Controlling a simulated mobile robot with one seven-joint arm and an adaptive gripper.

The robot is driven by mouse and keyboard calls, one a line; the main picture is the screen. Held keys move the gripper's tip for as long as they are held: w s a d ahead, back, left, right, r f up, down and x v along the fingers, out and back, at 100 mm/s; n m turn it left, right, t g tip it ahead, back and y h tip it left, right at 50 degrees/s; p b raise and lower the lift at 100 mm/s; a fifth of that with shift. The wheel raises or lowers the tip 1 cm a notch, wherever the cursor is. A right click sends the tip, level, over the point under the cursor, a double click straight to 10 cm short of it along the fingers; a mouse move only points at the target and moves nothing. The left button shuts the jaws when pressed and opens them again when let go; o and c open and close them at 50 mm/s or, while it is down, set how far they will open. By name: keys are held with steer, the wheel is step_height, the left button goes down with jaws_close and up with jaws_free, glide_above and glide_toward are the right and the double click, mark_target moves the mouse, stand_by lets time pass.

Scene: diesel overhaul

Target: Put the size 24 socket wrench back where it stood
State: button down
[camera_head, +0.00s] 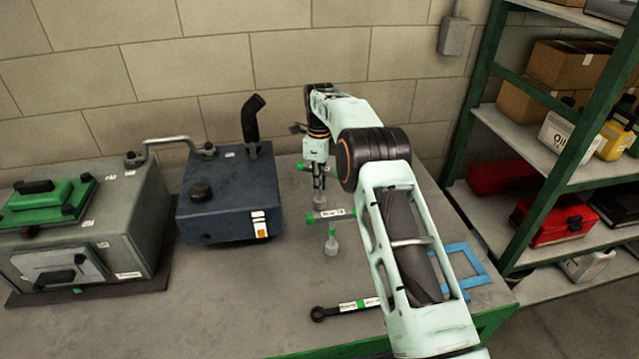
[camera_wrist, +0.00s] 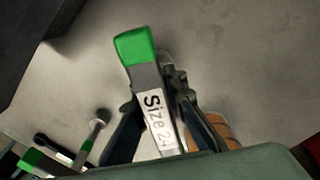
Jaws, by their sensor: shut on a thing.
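The size 24 socket wrench (camera_wrist: 152,100) is in my gripper (camera_wrist: 150,125). Its label reads "Size 24" in the wrist view, and its green handle end (camera_wrist: 135,45) points toward the top of that picture. In the head view my gripper (camera_head: 318,183) is over the bench behind a second T-handled wrench, and a green end (camera_head: 302,165) shows beside it. A grey socket (camera_head: 320,201) shows below the fingers; whether it touches the bench I cannot tell. The second T-handled wrench (camera_head: 331,232) stands upright just in front, its label too small to read surely.
A dark blue tank (camera_head: 228,205) with a black hose stands left of my gripper. A grey metal case (camera_head: 130,225) is farther left. A black ring-ended wrench (camera_head: 345,307) lies at the front, and a blue frame (camera_head: 470,282) lies right. Green shelving (camera_head: 550,190) stands beyond.

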steer(key=shift+f, duration=0.5)
steer(key=c, duration=1.3)
jaws_free()
step_height(320, 180, up, 6)
steer(key=p, duration=0.3)
steer(key=shift+r, duration=1.5)
